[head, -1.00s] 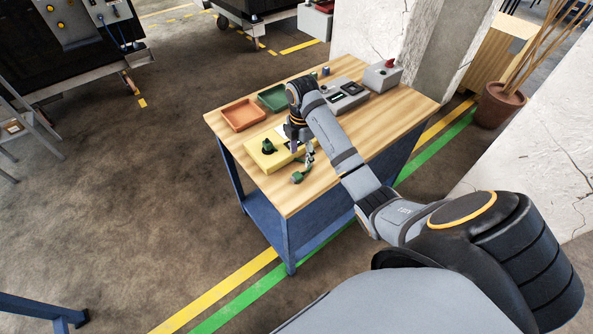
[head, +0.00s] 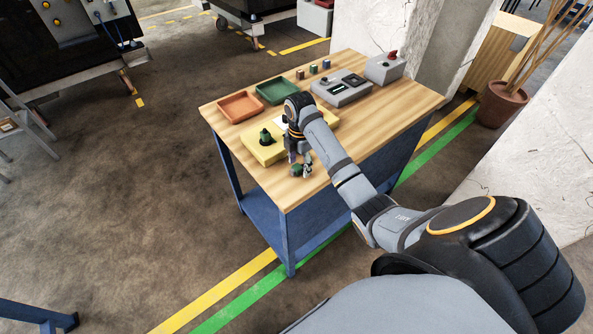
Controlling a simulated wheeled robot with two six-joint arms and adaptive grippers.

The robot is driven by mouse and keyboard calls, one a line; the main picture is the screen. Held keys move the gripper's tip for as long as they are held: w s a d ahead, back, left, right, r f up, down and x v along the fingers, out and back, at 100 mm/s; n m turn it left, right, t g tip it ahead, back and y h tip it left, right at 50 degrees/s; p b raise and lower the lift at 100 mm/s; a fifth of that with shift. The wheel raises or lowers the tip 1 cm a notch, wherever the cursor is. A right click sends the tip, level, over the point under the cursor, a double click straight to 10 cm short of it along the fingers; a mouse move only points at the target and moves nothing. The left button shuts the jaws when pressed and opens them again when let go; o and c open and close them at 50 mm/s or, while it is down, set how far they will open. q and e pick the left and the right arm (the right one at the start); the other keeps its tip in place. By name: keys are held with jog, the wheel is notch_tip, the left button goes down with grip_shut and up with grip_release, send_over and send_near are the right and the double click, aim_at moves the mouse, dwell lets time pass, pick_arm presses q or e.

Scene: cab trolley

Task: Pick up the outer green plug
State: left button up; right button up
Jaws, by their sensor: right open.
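A small green plug (head: 297,169) is on the wooden table (head: 338,143) near its front edge, in front of the yellow block. A second green plug (head: 265,137) stands upright on the yellow block (head: 262,152), in a dark round spot. My right gripper (head: 302,169) points down at the front plug with its fingers open, close around or beside it. The fingers partly hide this plug, and I cannot tell whether they touch it. My left gripper is not in view.
An orange tray (head: 240,118) and a green tray (head: 277,101) lie behind the yellow block. The table's right front is clear.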

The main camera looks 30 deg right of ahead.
jog(key=shift+f, duration=0.1)
jog(key=shift+s, duration=0.1)
jog(key=shift+c, duration=0.4)
grip_shut()
jog(key=shift+r, duration=0.35)
notch_tip(320, 180, up, 2)
jog(key=shift+r, duration=0.1)
jog(key=s+r+p, duration=0.6)
jog(key=s+r, duration=0.4)
jog(key=s, duration=0.4)
jog(key=shift+p, duration=0.4)
